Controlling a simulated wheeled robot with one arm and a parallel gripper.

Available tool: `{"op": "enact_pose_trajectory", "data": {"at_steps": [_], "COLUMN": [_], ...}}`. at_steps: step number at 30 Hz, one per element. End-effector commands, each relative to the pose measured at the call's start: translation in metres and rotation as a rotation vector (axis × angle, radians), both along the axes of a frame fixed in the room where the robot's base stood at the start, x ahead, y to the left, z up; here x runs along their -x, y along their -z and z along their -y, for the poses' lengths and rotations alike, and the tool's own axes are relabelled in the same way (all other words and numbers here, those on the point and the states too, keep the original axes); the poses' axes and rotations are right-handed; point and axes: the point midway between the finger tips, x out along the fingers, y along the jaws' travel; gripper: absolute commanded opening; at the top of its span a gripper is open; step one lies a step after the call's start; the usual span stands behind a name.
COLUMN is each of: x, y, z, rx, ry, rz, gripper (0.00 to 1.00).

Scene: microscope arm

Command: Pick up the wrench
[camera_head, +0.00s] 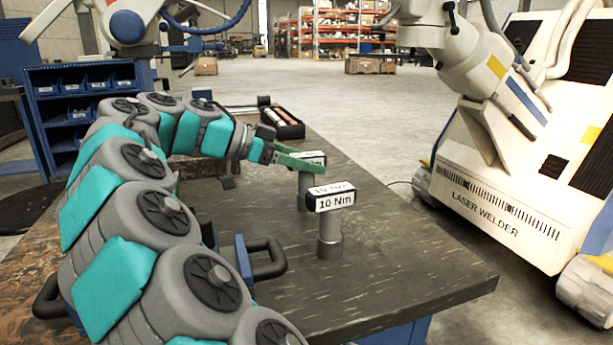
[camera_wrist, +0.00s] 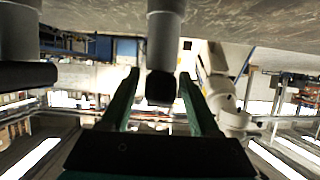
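Two grey torque wrenches with dark heads stand upright on the dark table (camera_head: 400,265). The front wrench (camera_head: 329,232) has a "10 Nm" label on its head. The rear wrench (camera_head: 304,188) stands just behind it, its label partly hidden by my green finger. My gripper (camera_head: 310,162) is at the head of the rear wrench. The wrist view is upside down; there my gripper (camera_wrist: 159,73) has its fingers apart, one on each side of the rear wrench (camera_wrist: 164,45), with gaps showing. The front wrench (camera_wrist: 20,35) is at the left there, outside the fingers.
An open black box (camera_head: 283,123) with cylindrical items lies at the table's far end. A white laser welder (camera_head: 490,205) stands on the floor at right. A blue bin shelf (camera_head: 85,105) is at back left. The table right of the wrenches is clear.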

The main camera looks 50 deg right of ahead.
Motion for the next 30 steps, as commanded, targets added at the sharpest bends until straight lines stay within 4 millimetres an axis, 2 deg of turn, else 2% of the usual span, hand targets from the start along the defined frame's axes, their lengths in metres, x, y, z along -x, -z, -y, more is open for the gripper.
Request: {"op": "enact_pose_trajectory", "data": {"at_steps": [2, 16, 30], "x": [0.0001, 0.0001, 0.0001], "y": [0.0, 0.0001, 0.0], "z": [-0.0001, -0.0002, -0.0002], "rx": [0.0, 0.0, 0.0], "ry": [0.0, 0.001, 0.001], "rz": [0.0, 0.0, 0.0], "gripper": [0.52, 0.0, 0.0]}}
